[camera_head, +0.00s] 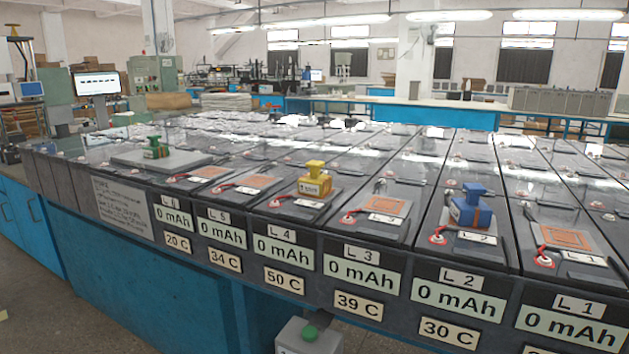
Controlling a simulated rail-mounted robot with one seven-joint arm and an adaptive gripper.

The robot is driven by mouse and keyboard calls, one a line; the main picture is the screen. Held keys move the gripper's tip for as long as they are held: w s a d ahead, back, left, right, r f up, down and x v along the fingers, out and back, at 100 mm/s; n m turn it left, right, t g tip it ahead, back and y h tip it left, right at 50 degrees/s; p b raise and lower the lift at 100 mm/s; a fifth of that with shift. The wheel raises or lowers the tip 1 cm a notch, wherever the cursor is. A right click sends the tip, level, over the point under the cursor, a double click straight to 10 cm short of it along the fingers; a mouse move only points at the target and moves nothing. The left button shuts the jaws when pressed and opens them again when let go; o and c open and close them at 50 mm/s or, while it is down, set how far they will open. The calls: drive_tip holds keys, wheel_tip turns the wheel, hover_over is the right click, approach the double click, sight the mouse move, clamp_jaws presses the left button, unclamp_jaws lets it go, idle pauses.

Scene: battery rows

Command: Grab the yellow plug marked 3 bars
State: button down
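A yellow plug (314,180) stands upright on the battery labelled L 4. A small dark marking is on its front face, too small to read. A blue plug (471,206) stands on the battery labelled L 2. A green plug (156,148) stands on a grey plate (188,160) at the back left, near L 6. My gripper is not visible in this view, so its state cannot be seen.
Rows of dark batteries fill the bench, with red cables and orange pads (383,205) on top. Front labels (283,252) show 0 mAh and temperatures. A grey box with a green button (310,334) stands low in front. A monitor (97,84) is at the left.

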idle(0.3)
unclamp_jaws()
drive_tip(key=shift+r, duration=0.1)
